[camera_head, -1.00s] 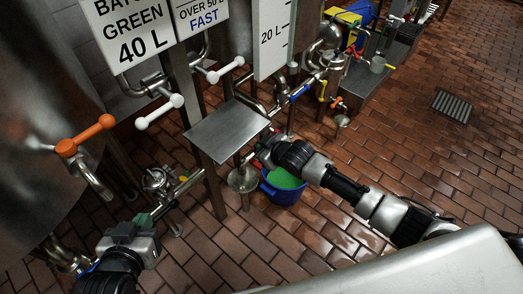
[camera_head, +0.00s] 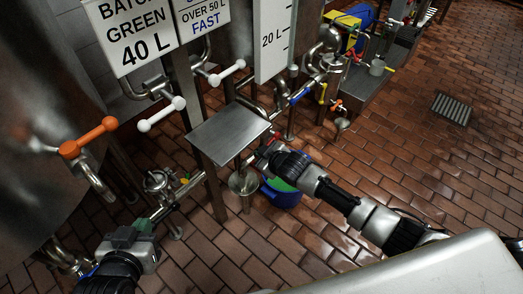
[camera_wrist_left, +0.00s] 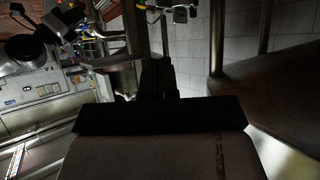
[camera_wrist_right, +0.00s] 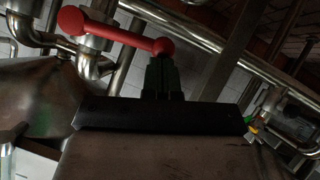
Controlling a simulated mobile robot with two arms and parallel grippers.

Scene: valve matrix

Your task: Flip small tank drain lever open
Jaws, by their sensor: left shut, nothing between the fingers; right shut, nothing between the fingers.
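A red lever with ball ends (camera_wrist_right: 115,30) shows in the right wrist view, mounted on steel piping. I cannot confirm from the frames that it is the small tank drain lever. My right gripper (camera_wrist_right: 160,75) is shut and empty, with its fingertips at the lever's right ball; contact is unclear. In the head view my right gripper (camera_head: 262,160) is by the steel plate's edge, above the blue bucket (camera_head: 276,195) of green liquid, and partly hidden by its own wrist. My left gripper (camera_head: 143,225) is shut and empty at the lower left; its fingers also show in the left wrist view (camera_wrist_left: 156,75).
An orange lever (camera_head: 88,137) and two white levers (camera_head: 161,114) (camera_head: 227,72) stand on pipes at the left. A steel plate (camera_head: 230,133) sits on a post at the centre. A blue lever (camera_head: 300,95) is behind it.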

